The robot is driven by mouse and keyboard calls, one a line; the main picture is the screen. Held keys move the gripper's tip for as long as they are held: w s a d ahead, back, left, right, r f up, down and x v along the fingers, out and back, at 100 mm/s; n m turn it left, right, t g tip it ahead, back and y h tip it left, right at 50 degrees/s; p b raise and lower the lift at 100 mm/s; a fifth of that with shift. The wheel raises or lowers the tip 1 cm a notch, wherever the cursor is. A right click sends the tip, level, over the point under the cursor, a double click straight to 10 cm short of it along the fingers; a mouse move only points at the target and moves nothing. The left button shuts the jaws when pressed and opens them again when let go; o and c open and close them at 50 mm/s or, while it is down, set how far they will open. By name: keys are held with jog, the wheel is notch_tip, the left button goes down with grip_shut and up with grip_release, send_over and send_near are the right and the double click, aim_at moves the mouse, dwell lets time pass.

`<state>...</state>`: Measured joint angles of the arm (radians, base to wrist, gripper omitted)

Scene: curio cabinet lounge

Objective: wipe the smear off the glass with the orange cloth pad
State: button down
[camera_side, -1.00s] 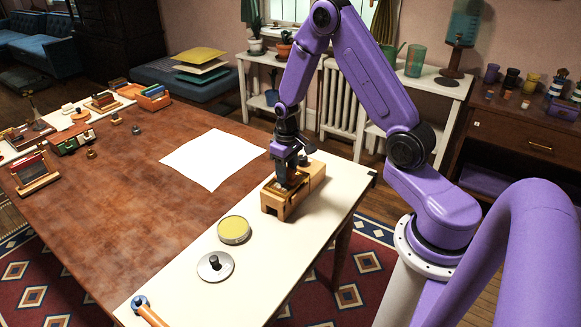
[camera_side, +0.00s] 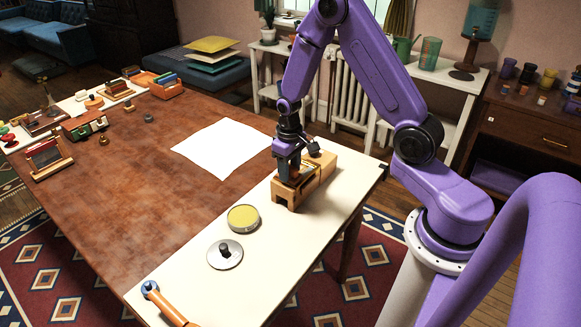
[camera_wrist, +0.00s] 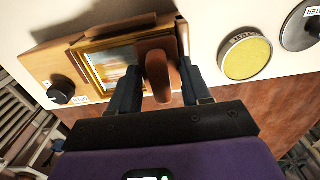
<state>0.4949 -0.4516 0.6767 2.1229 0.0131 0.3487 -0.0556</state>
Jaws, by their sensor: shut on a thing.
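My gripper (camera_wrist: 157,78) is shut on the orange-brown pad (camera_wrist: 159,72), which sits between its two dark fingers. In the side view my gripper (camera_side: 289,170) points down over the near left end of a wooden box (camera_side: 321,181). The wrist view shows the box's glass (camera_wrist: 112,62) inside a gold frame, with the pad over its right part. Pale and bluish patches show in the glass, but I cannot tell smear from picture or reflection. The glass under the pad is hidden. I cannot tell whether the pad touches it.
A black knob (camera_wrist: 61,92) stands on the box beside an "OPEN" label. A yellow-topped round tin (camera_side: 243,218) and a metal disc with a black knob (camera_side: 225,254) stand nearby on the white strip. A wooden-handled tool (camera_side: 165,303) lies at the front. White paper (camera_side: 220,147) lies behind.

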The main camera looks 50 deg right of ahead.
jog(key=shift+d+r, duration=0.1)
jog(key=shift+r, duration=2.95)
jog(key=shift+r, duration=0.1)
jog(key=shift+r, duration=1.4)
jog(key=c, duration=1.2)
grip_release()
grip_shut()
jog(key=shift+f, duration=3.85)
